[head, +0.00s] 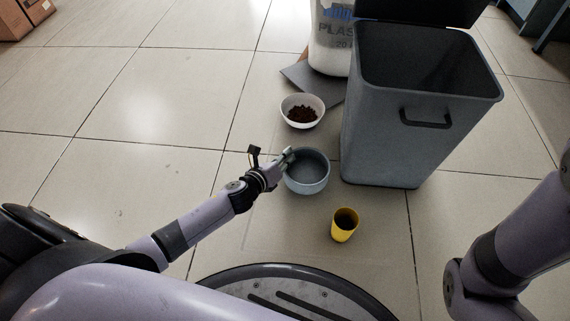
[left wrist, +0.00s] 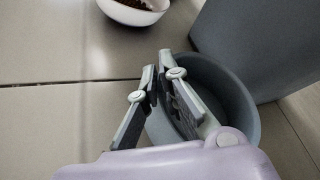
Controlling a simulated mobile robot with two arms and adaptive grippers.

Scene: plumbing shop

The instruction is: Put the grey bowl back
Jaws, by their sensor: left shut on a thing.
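The grey bowl (head: 308,183) is upright and looks empty, at or just above the tiled floor; I cannot tell if it touches the floor. My left gripper (head: 288,157) is shut on the bowl's rim at its left far side. In the left wrist view the gripper's fingers (left wrist: 165,82) pinch the wall of the grey bowl (left wrist: 240,105), one finger inside and one outside. My right arm shows at the right edge of the head view, but its gripper is out of the picture.
A white bowl of brown pieces (head: 302,119) stands just behind the grey bowl. A yellow cup (head: 344,226) stands in front of it. A large grey bin (head: 385,140) rises close to the right. A white sack (head: 330,55) stands behind. Floor at the left is clear.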

